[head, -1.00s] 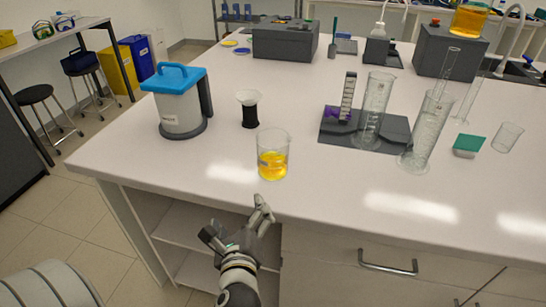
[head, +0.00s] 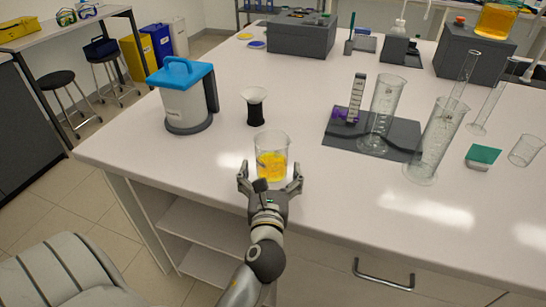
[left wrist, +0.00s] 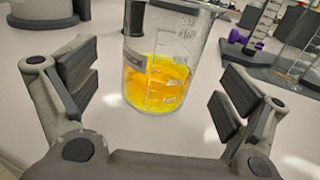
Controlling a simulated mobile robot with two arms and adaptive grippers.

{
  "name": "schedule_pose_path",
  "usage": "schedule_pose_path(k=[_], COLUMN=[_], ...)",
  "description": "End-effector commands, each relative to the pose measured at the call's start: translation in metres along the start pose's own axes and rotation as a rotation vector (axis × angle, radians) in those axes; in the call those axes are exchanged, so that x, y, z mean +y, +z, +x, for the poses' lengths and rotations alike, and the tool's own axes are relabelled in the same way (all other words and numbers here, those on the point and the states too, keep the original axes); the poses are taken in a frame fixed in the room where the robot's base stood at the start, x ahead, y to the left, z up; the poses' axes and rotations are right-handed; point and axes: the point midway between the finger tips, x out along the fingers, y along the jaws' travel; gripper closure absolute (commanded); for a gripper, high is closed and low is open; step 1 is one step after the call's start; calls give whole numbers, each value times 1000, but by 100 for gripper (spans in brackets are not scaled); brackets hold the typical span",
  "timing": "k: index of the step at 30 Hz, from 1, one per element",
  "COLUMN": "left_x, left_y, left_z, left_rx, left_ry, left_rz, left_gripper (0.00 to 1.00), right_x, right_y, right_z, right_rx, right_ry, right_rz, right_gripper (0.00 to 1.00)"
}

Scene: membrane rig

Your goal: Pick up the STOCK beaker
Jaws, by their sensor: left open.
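The beaker (head: 272,160) is clear glass with yellow-orange liquid in its lower part. It stands upright near the front edge of the bench. I cannot read the name on its label. My left gripper (head: 270,178) is open at the beaker's near side, its fingers spread to the left and right of it. In the left wrist view the beaker (left wrist: 160,62) stands upright ahead, between the two open fingers (left wrist: 157,90), and neither finger appears to touch it. My right gripper is not in view.
A white jug with a blue lid (head: 184,100) and a black-and-white funnel-topped holder (head: 254,108) stand behind-left. Tall glass cylinders (head: 384,110) stand right, by a dark tray (head: 345,138). A teal-topped block (head: 482,156) lies farther right. Bench around the beaker is clear.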

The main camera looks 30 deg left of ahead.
Motion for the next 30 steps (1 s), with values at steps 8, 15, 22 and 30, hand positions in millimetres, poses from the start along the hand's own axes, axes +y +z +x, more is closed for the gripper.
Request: schedule_pose_path(k=[8, 15, 22, 30], left_x=[-2, -2, -2, -2], left_y=[2, 1, 1, 1], left_z=[38, 43, 43, 43], left_rx=[-1, 1, 0, 1], left_ry=[1, 0, 0, 0], left_rz=[1, -1, -1, -1], left_gripper=[5, 5, 26, 61], right_x=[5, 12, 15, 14], right_y=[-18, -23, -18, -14], right_z=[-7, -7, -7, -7], right_rx=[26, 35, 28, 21], right_ry=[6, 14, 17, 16], right_rz=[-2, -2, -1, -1], right_gripper=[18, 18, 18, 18])
